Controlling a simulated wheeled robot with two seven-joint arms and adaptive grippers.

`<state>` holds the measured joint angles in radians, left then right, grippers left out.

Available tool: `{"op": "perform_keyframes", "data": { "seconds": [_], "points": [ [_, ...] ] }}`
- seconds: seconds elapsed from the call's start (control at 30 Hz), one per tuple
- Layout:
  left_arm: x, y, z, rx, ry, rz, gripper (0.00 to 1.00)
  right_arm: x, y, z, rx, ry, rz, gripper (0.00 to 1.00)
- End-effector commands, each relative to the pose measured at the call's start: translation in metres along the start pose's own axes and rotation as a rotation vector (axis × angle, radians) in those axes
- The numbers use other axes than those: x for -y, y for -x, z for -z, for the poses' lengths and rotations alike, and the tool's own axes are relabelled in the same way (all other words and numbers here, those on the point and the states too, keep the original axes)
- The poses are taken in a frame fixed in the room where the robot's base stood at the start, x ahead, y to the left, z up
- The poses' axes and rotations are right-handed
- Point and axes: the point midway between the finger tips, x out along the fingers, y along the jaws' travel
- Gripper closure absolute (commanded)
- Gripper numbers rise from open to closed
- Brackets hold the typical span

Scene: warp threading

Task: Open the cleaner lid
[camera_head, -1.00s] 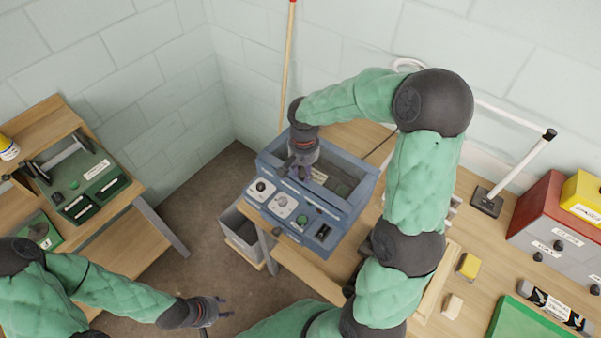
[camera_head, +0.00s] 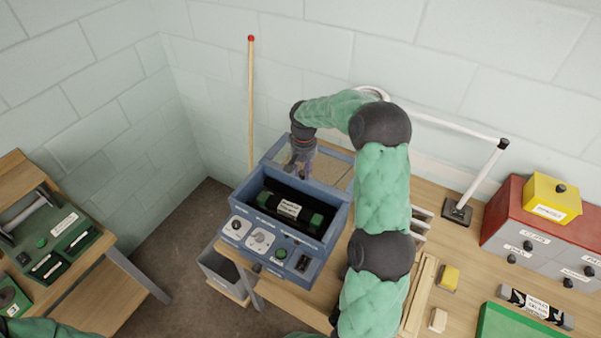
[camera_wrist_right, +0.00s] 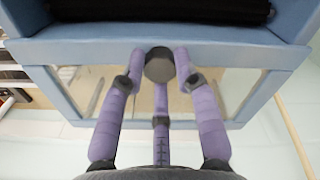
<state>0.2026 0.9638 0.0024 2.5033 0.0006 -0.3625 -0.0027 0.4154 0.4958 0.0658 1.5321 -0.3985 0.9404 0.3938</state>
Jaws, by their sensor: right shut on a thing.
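The cleaner (camera_head: 326,238) is a blue-grey box on the wooden bench, with knobs and a green button on its front panel. Its lid (camera_head: 340,156) is a blue frame with a clear pane, swung up at the back of the box, leaving the top uncovered. A dark labelled cylinder (camera_head: 288,208) with green ends lies inside. My right gripper (camera_head: 297,168) is at the lid; in the right wrist view its purple fingers (camera_wrist_right: 159,75) are shut around the dark round lid knob (camera_wrist_right: 159,66). My left gripper is out of view.
A wooden pole with a red tip (camera_head: 251,110) leans on the wall behind the cleaner. A grey bin (camera_head: 217,270) stands below. A white post (camera_head: 482,182), a yellow block (camera_head: 449,279) and red-topped drawers (camera_head: 510,217) are to the right.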

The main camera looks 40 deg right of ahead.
Motion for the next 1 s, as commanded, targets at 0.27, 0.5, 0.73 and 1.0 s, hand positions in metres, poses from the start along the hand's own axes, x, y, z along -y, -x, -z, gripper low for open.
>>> {"op": "perform_keyframes", "data": {
  "seconds": [0.27, 0.5, 0.73, 1.0],
  "points": [
    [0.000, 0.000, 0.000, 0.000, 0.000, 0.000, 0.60, 0.000, -0.001, -0.001, 0.003, 0.001, -0.002, 0.54],
    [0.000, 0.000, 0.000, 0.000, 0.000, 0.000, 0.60, 0.000, -0.001, -0.001, 0.002, 0.000, -0.001, 0.45],
    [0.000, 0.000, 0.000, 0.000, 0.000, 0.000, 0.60, 0.000, 0.006, 0.000, -0.001, -0.001, 0.000, 0.45],
    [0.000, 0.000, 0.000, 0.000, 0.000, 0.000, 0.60, 0.000, 0.051, 0.001, -0.004, 0.000, 0.000, 0.45]
  ]
}}
